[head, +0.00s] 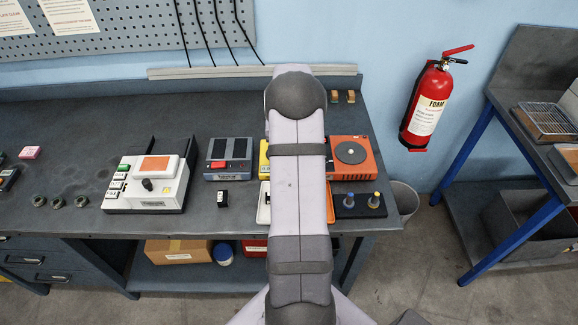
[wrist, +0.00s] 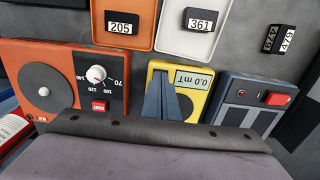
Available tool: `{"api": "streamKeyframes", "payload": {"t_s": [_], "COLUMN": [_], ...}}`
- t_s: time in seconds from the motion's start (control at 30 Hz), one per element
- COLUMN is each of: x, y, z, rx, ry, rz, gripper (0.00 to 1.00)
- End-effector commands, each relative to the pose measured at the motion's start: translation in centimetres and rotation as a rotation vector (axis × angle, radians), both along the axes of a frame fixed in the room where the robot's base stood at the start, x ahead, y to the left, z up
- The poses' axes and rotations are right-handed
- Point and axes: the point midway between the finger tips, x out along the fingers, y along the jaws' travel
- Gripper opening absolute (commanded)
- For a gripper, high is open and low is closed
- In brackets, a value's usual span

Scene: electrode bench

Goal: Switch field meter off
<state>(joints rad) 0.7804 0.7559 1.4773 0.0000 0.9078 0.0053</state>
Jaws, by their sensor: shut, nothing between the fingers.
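The field meter is a yellow box whose display (wrist: 192,80) reads "0.0 mT" upside down in the wrist view. In the head view only a yellow sliver of the field meter (head: 263,157) shows beside my arm. My gripper (wrist: 163,76) is shut and empty, its blue-grey fingers in front of the meter's face, left of centre. Whether the fingertips touch the meter I cannot tell. In the head view my arm hides the gripper.
Left of the meter in the wrist view is an orange device (wrist: 83,72) with a white knob and red button. Right is a grey-blue device (wrist: 240,91) with a red switch. A black labelled block (wrist: 279,39) stands further right.

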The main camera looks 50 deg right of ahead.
Motion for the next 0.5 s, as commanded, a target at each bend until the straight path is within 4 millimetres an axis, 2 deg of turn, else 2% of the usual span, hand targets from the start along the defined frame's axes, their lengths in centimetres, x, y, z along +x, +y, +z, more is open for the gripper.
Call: {"api": "streamKeyframes", "payload": {"t_s": [0.27,0.5], "x": [0.0,0.0], "y": [0.0,0.0], "z": [0.1,1.5], "rx": [0.001,0.001], "ry": [0.001,0.001], "rz": [0.0,0.0], "gripper": [0.0,0.0]}}
